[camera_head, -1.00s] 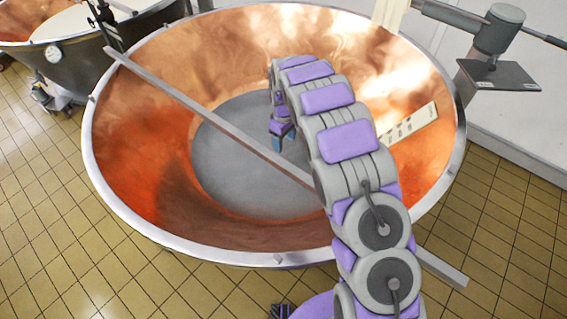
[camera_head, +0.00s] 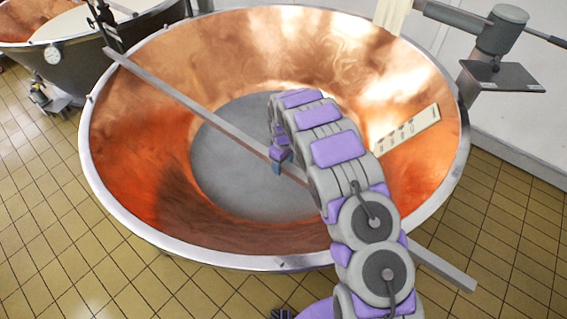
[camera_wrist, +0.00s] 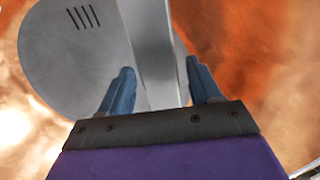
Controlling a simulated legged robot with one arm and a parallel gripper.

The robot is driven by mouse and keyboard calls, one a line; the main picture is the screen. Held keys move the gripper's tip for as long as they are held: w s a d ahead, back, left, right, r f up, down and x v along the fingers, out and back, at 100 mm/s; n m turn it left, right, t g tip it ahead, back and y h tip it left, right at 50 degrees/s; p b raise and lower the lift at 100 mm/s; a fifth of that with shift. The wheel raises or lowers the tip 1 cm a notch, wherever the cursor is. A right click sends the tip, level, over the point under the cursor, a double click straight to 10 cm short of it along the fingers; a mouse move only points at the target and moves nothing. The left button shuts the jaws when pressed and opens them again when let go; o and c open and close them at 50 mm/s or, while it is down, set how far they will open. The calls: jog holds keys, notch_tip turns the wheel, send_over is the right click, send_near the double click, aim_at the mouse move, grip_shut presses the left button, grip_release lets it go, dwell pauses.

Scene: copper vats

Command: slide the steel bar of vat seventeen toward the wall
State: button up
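The copper vat (camera_head: 140,140) fills the middle of the head view. The long steel bar (camera_head: 180,95) lies across its rim, from upper left to lower right, its right end jutting past the rim. My arm hides part of it. My gripper (camera_head: 278,166) is down at the bar, near its middle over the vat. In the wrist view, the blue fingers of my gripper (camera_wrist: 160,72) stand apart on both sides of the steel bar (camera_wrist: 150,35). I cannot tell whether they touch it. No vat number is readable.
A white wall (camera_head: 515,125) stands at the right, with a grey post and flat plate (camera_head: 500,76) before it. A label strip (camera_head: 408,128) is on the vat's inner right side. Another vat (camera_head: 105,60) is at upper left. Tiled floor (camera_head: 50,220) is open at lower left.

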jog(key=shift+a, duration=0.3)
jog(key=shift+c, duration=1.4)
jog(key=shift+d, duration=0.25)
grip_shut()
jog(key=shift+d, duration=0.1)
